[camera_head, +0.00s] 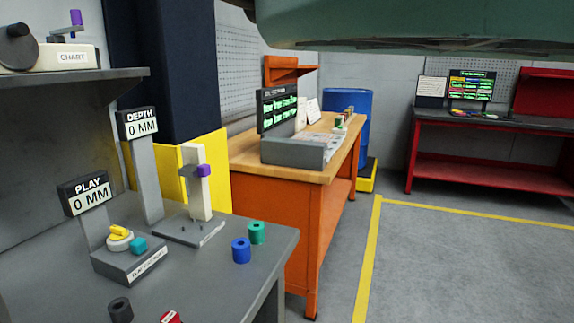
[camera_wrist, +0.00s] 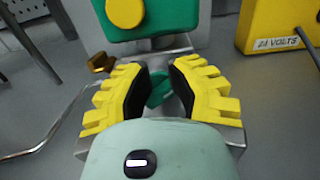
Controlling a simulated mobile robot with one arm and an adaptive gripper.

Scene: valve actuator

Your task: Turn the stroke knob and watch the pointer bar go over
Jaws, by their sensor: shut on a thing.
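In the wrist view, my gripper (camera_wrist: 160,86) has its two yellow ribbed fingers with dark pads on either side of a small green knob (camera_wrist: 157,92), and it is shut on it. The pads hide much of the knob, and I see no label on it. Just beyond the fingers is a green housing (camera_wrist: 170,18) with a round yellow cap (camera_wrist: 125,12). A small brass-coloured part (camera_wrist: 101,62) sticks out left of the fingers. I cannot tell whether it belongs to the pointer bar. The head view does not show my gripper or this device.
In the wrist view, a yellow box (camera_wrist: 278,22) marked 24 VOLTS stands at the right, and a bent metal rod (camera_wrist: 45,145) lies at the left. The head view shows a grey bench (camera_head: 210,285) with gauges, an orange workbench (camera_head: 270,205), and open floor (camera_head: 465,260).

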